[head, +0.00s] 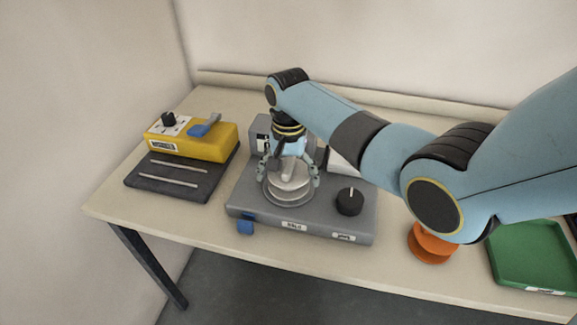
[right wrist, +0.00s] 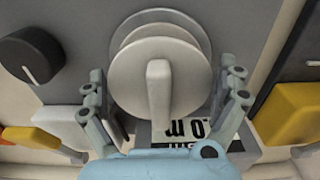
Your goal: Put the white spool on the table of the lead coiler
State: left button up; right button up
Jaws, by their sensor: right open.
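The white spool (head: 289,187) stands upright on the round metal table of the lead coiler (head: 240,205), a grey machine with a black knob. In the right wrist view the spool (right wrist: 128,75) shows its round face and a raised bar, with the table's rim (right wrist: 196,22) behind it. My right gripper (head: 289,177) is above the spool, pointing down, open. Its fingers stand on either side of the spool; in the right wrist view (right wrist: 163,80) gaps show between them and the spool. The arm hides the coiler's back part. My left gripper is not in view.
A yellow device (head: 205,140) with a dark plate (head: 150,178) stands at the left. An orange spool (head: 433,247) and a green tray (head: 530,255) are at the right. A blue tab (head: 245,227) sticks out at the coiler's front. Bare tabletop lies along the front edge.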

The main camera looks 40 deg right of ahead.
aim_at(289, 165)
notch_tip(289, 165, up, 12)
jog(key=shift+r, duration=0.1)
dwell(0.7)
